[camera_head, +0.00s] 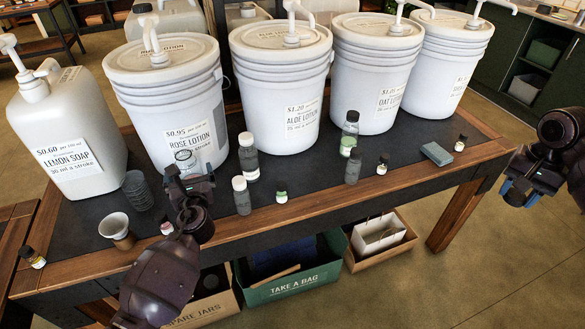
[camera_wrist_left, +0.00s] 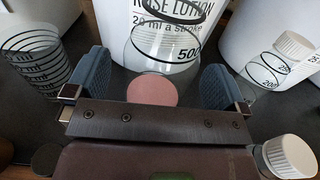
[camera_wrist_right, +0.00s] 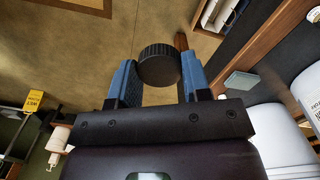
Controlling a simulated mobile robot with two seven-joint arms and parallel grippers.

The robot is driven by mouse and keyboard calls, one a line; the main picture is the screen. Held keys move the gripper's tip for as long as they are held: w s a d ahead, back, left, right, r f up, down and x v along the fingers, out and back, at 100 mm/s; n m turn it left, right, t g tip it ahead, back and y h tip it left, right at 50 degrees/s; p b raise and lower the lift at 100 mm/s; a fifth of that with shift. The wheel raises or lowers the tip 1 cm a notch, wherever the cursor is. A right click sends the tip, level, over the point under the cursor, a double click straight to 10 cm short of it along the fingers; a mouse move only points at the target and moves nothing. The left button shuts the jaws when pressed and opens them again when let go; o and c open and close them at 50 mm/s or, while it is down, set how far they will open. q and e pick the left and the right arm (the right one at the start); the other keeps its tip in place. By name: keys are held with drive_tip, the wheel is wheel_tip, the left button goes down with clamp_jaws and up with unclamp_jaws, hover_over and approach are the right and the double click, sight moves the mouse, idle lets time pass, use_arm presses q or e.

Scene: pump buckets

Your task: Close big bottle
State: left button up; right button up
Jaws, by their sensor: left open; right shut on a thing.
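The big clear bottle (camera_head: 186,157) stands on the table in front of the rose lotion bucket. In the left wrist view the bottle (camera_wrist_left: 160,55) shows a 500 mark, an open-looking glass body and a pink patch of content. My left gripper (camera_head: 187,182) is open, with its blue fingers on both sides of the bottle; whether they touch it I cannot tell. My right gripper (camera_wrist_right: 157,75) is shut on a black ribbed cap (camera_wrist_right: 159,64) and holds it in the air beyond the table's right end. The cap is hard to make out in the head view.
Several white pump buckets (camera_head: 281,84) and a lemon soap jug (camera_head: 66,140) line the table's back. Small bottles (camera_head: 241,195), a dark cup (camera_head: 137,190) and a beige cup (camera_head: 117,229) stand near the left gripper. A grey block (camera_head: 437,153) lies at right.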

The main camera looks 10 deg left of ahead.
use_arm(q)
drive_tip(key=shift+w+a, duration=0.35)
drive_tip(key=shift+w, duration=0.25)
use_arm(e)
drive_tip(key=shift+f, duration=0.1)
